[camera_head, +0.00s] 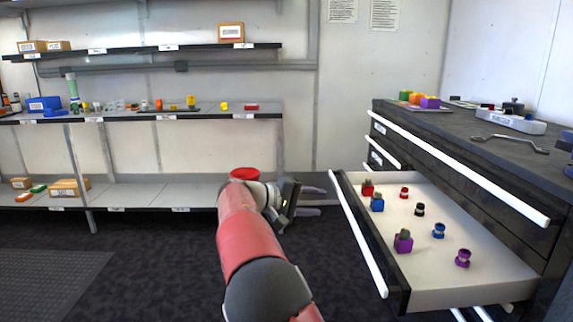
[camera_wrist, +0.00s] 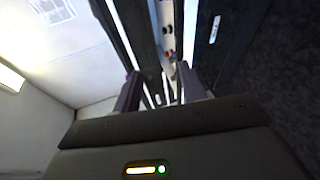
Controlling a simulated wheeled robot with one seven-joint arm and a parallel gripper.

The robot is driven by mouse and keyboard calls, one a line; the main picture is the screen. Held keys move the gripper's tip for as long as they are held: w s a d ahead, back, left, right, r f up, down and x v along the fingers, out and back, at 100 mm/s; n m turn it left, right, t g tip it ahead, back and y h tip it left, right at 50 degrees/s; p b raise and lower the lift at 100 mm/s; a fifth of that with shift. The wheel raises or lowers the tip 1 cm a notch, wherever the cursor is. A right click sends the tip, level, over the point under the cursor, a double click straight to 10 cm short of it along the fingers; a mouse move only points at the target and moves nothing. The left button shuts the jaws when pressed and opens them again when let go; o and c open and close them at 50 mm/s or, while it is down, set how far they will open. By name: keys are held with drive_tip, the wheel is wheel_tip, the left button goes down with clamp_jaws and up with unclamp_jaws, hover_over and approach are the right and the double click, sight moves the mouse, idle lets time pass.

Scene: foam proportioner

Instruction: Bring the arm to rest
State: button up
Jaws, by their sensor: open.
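My red and grey arm reaches forward from the bottom middle of the head view. My gripper (camera_head: 318,200) is at its far end, pointing right towards the open drawer, apart from its left side. The fingers are spread with nothing between them. In the wrist view the two fingers of my gripper (camera_wrist: 158,90) stand apart, and the drawer with small objects shows beyond them.
The open drawer (camera_head: 480,292) holds several small coloured parts. It juts from a dark cabinet (camera_head: 530,165) with a wrench (camera_head: 510,142) on top. Shelves (camera_head: 135,190) with boxes and small parts line the back left wall. Dark floor (camera_head: 150,290) left of my arm is clear.

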drive_tip(key=s+d+y, duration=0.3)
drive_tip(key=s+d, duration=0.1)
drive_tip(key=s, duration=0.1)
drive_tip(key=s+d+f+m+g+y, duration=0.1)
drive_tip(key=s+d+y, duration=0.1)
drive_tip(key=s+d, duration=0.3)
drive_tip(key=s+d+m+g+y, duration=0.1)
drive_tip(key=s+d+y, duration=0.2)
drive_tip(key=s, duration=0.4)
drive_tip(key=shift+d+f+y, duration=0.2)
drive_tip(key=shift+d+y, duration=0.1)
drive_tip(key=shift+d, duration=0.45)
drive_tip(key=s+a+f+m+t+y, duration=0.1)
drive_tip(key=s+a+f+y, duration=0.15)
drive_tip(key=s, duration=0.95)
drive_tip(key=s+a+f+m+t+y, duration=0.1)
drive_tip(key=s+a+f+t+y, duration=0.2)
drive_tip(key=s, duration=0.9)
wheel_tip(320, 180, down, 6)
drive_tip(key=g+b, duration=0.1)
drive_tip(key=b, duration=0.5)
drive_tip(key=shift+w+d+f+g, duration=0.15)
drive_tip(key=shift+w+d+g, duration=0.15)
drive_tip(key=shift+w+d, duration=0.1)
drive_tip(key=shift+c, duration=0.6)
